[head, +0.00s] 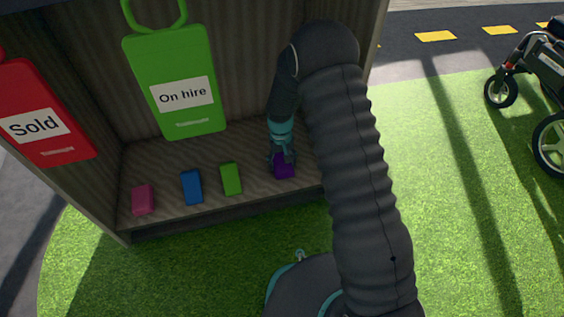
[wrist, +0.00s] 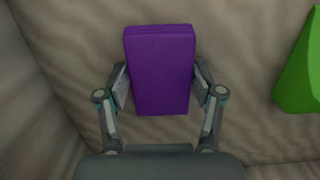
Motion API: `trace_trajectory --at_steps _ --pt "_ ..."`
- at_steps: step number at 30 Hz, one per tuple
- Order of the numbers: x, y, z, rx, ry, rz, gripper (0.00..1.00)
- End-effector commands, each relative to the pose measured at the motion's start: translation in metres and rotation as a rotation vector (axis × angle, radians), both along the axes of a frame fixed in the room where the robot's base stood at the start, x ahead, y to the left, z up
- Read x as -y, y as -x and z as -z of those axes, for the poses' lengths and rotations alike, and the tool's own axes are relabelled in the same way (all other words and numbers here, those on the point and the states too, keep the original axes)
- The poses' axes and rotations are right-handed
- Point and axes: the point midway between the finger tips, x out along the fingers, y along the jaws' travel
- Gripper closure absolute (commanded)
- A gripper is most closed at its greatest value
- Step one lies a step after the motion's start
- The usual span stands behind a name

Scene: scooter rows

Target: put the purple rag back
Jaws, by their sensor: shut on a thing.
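The purple rag (head: 284,171) is a small folded block at the right end of the wooden shelf (head: 255,185). In the wrist view the purple rag (wrist: 160,68) stands out between my two fingers. My gripper (head: 283,157) is shut on it, with one finger against each side; it also shows in the wrist view (wrist: 160,90). The rag is at or just above the shelf boards; I cannot tell whether it touches them.
A green block (head: 231,179), a blue block (head: 192,187) and a pink block (head: 143,200) stand left of the rag. A green "On hire" tag (head: 176,80) and a red "Sold" tag (head: 43,115) hang in the shelter. A wheeled scooter (head: 545,90) stands on grass at right.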

Motion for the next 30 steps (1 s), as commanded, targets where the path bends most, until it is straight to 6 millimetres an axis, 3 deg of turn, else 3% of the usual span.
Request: trace_trajectory --at_steps 2,3,5,6,19,30 --pt "0.000 0.000 0.003 0.000 0.000 0.000 0.66" --pt "0.000 0.000 0.002 0.000 0.000 0.000 0.26" --pt "0.000 0.000 0.002 0.000 0.000 0.000 0.11" --pt "0.000 0.000 0.002 0.000 0.000 0.000 0.08" --pt "0.000 -0.001 -0.006 0.002 -0.001 0.000 0.08" --pt "-0.002 -0.009 -0.074 0.004 -0.001 0.000 0.08"
